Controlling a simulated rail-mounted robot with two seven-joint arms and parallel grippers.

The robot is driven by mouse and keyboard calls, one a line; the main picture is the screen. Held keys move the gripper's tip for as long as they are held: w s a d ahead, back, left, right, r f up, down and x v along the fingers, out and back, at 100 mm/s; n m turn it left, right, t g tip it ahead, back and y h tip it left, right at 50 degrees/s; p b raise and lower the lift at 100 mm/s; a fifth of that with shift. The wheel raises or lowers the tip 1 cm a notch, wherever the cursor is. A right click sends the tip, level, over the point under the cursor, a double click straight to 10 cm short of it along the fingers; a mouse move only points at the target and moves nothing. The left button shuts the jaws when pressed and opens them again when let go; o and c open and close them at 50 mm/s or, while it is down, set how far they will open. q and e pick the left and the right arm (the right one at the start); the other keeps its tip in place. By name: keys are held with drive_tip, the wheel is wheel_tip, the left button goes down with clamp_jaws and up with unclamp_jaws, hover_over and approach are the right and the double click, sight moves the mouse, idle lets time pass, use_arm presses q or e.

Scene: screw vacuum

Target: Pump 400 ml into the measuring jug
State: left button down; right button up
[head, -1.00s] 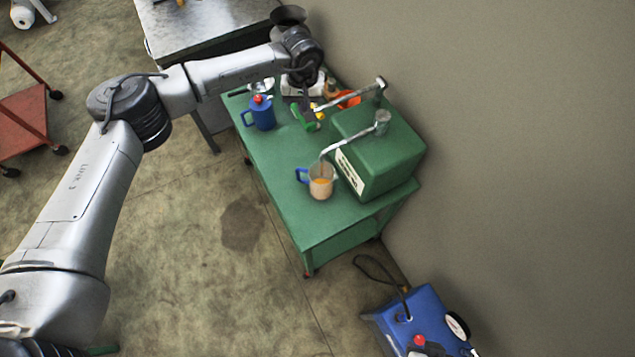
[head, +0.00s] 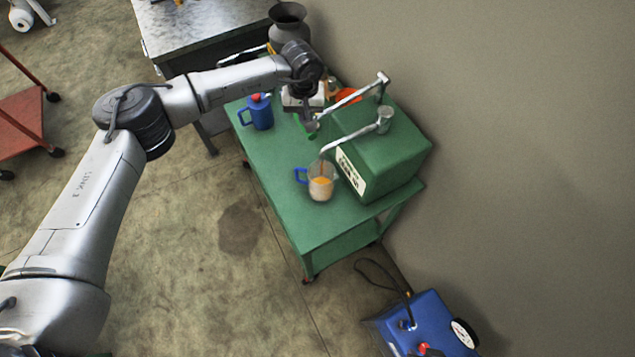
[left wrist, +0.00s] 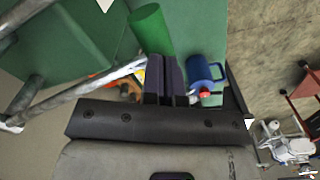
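The measuring jug (head: 321,190), clear with a blue handle, stands on the green cart under the pump's spout (head: 340,142). It holds amber-orange liquid; its scale is too small to read. The green pump box (head: 385,155) has a grey crank (head: 350,99) on its far side. The crank's green grip (left wrist: 150,28) rises beside my left gripper (left wrist: 166,80) in the left wrist view. In the head view my left gripper (head: 306,108) is at the crank's end. My right gripper is not in view.
A blue pitcher with a red top (head: 257,113) stands on the cart (head: 285,205), left of my left gripper. An orange item (head: 347,95) lies behind the crank. A metal table (head: 200,30) and a dark urn (head: 288,22) stand beyond. A blue machine (head: 430,320) is on the floor.

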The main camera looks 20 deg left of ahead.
use_arm(q)
drive_tip(key=shift+r, duration=0.1)
idle(0.3)
wheel_tip(320, 180, up, 2)
drive_tip(key=shift+r+p, duration=0.15)
drive_tip(key=shift+p, duration=0.5)
wheel_tip(320, 180, up, 10)
drive_tip(key=p, duration=0.4)
idle(0.9)
drive_tip(key=shift+f+b, duration=4.15)
drive_tip(key=shift+f, duration=2.2)
drive_tip(key=shift+r, duration=0.1)
drive_tip(key=shift+r+p, duration=0.85)
drive_tip(key=shift+r, duration=0.5)
wheel_tip(320, 180, up, 10)
drive_tip(key=p, duration=0.4)
drive_tip(key=shift+p, duration=0.4)
